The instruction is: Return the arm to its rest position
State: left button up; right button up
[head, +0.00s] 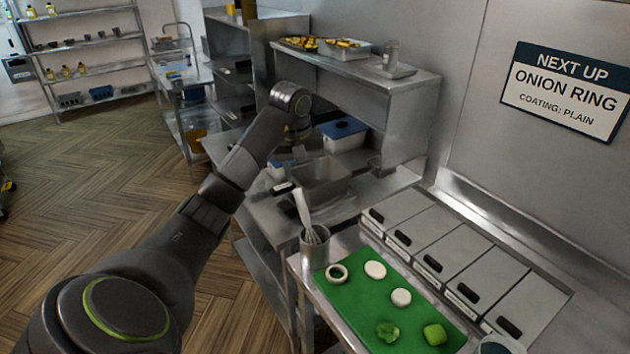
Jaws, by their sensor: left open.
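My left gripper (287,163) points down beyond the prep counter, near a steel bin (322,180). It is open, small and partly hidden in the dark, and I see nothing held in it. It is apart from the green board (352,300). My right gripper is not in view.
A metal cup (314,250) with a whisk stands at the counter's left end. Several lidded bins (430,258) line its back. A wall sign (566,90) reads "NEXT UP ONION RING, COATING: PLAIN". A blue-lidded box (343,134) sits under the shelf.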

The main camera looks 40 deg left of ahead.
pick_arm(q)
jog(key=shift+s+r+p, duration=0.2)
jog(key=shift+r+p, duration=0.35)
jog(key=shift+r, duration=0.45)
jog(key=shift+s+r+p, duration=0.2)
jog(key=shift+r+p, duration=0.3)
jog(key=shift+r, duration=0.5)
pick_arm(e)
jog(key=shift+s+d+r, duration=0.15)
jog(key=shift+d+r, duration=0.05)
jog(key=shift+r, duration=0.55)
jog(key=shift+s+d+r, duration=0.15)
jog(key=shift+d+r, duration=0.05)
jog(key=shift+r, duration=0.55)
pick_arm(q)
jog(key=shift+f, duration=0.1)
